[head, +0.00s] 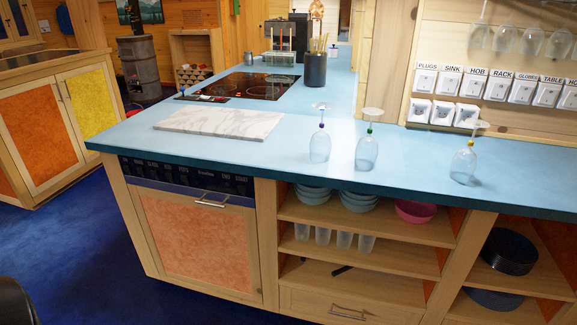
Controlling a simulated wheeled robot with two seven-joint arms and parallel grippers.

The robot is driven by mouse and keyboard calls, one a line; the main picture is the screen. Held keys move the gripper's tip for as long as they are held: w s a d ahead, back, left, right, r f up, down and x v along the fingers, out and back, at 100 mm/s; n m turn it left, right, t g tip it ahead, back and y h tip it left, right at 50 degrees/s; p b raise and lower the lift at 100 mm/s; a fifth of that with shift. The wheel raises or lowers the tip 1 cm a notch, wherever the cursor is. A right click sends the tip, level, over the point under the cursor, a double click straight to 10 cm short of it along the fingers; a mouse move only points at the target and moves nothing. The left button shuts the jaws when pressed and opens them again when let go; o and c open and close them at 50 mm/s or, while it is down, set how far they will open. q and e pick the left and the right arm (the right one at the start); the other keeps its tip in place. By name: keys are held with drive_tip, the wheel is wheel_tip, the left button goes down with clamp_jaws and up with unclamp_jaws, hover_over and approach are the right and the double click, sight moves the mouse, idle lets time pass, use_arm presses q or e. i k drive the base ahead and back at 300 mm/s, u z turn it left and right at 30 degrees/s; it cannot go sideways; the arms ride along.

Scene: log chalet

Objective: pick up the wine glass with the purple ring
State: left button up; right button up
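Three clear wine glasses stand upside down on the blue counter (300,125), bowls down and round feet up. The left glass (320,148) has a small dark blue-violet ring on its stem. The middle glass (366,154) has a green ring. Neither of my grippers is in view.
A marble board (220,123) lies left of the glasses, with a black hob (262,86) and a dark utensil pot (315,70) behind. Labelled switches (475,84) and hanging glasses (520,40) are on the right wall. Open shelves (370,215) hold bowls and tumblers below the counter.

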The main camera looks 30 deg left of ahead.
sight(320, 143)
drive_tip(key=u, duration=1.15)
